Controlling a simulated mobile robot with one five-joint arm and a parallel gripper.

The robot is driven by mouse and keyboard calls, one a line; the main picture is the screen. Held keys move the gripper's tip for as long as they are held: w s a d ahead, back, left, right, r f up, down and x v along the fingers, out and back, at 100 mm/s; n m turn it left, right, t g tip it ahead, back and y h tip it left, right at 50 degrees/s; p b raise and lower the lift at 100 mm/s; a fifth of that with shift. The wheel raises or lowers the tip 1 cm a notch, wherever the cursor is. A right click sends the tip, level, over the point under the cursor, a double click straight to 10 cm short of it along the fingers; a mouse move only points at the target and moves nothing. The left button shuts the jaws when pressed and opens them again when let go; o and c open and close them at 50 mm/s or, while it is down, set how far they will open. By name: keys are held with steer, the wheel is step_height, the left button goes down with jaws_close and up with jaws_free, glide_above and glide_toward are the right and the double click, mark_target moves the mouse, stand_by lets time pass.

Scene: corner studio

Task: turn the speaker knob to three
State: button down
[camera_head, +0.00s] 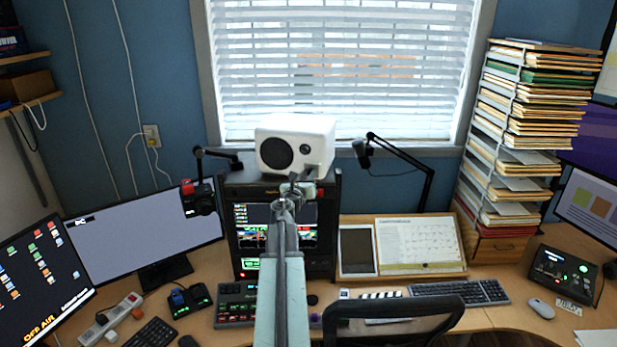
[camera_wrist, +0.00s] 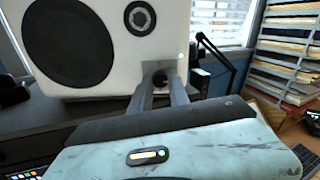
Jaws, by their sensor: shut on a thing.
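The white speaker (camera_head: 318,135) with a black round cone stands on top of the dark equipment rack below the window. In the wrist view the speaker (camera_wrist: 150,52) fills the upper left, its large cone and a smaller round driver showing. My gripper (camera_wrist: 163,78) reaches the lower right part of the speaker's front. Its two fingers are shut on the small dark knob (camera_wrist: 159,80), which shows only partly between the fingertips. In the head view my gripper (camera_head: 296,187) is at the speaker's lower front edge and hides the knob. The knob's pointer and any number marks cannot be read.
The rack (camera_head: 328,243) with lit screens stands below the speaker. A black desk microphone arm (camera_head: 405,157) is to its right, and another dark camera-like device (camera_head: 198,201) to its left. A tall paper stack (camera_head: 525,130) stands at the right. A chair back (camera_head: 392,321) is in front.

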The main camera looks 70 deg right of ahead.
steer(key=shift+s+f+m+t, duration=0.1)
steer(key=shift+m+t, duration=0.3)
steer(key=shift+m, duration=8.3)
steer(key=shift+s+f+m+t, duration=0.1)
steer(key=shift+m+t, duration=0.3)
steer(key=shift+m, duration=8.3)
steer(key=shift+r, duration=0.1)
